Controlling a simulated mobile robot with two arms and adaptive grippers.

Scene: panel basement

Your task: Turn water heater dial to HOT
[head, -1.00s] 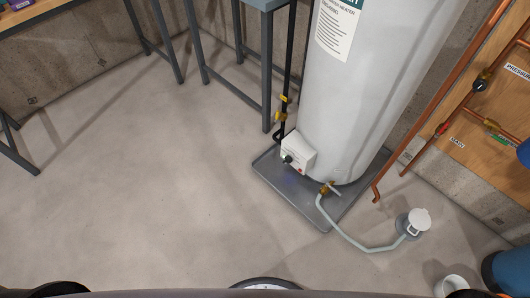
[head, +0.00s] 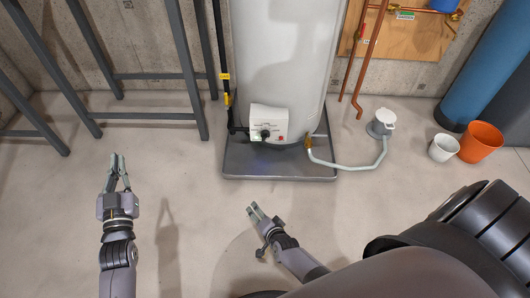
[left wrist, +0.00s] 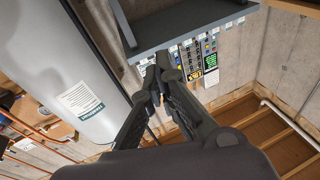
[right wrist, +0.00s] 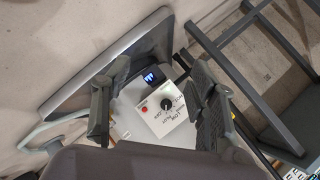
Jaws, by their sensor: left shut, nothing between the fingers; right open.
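The white control box (head: 270,119) is on the lower front of the water heater (head: 285,55), with a dark round dial (head: 265,134). The right wrist view shows the box (right wrist: 158,124) upside down, its black dial (right wrist: 167,104), a red button and printed words including LOW. The dial's exact setting is too small to tell. My right gripper (head: 256,211) is open and empty, in front of the heater tray and apart from the box; the box shows between its fingers (right wrist: 156,82). My left gripper (head: 118,163) is shut and empty, left of the heater.
The heater stands in a grey drip tray (head: 280,178). A hose (head: 345,164) runs right to a drain (head: 381,123). A white bucket (head: 443,148) and an orange bucket (head: 481,142) stand right. Metal bench legs (head: 186,75) are at left. Open floor lies in front.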

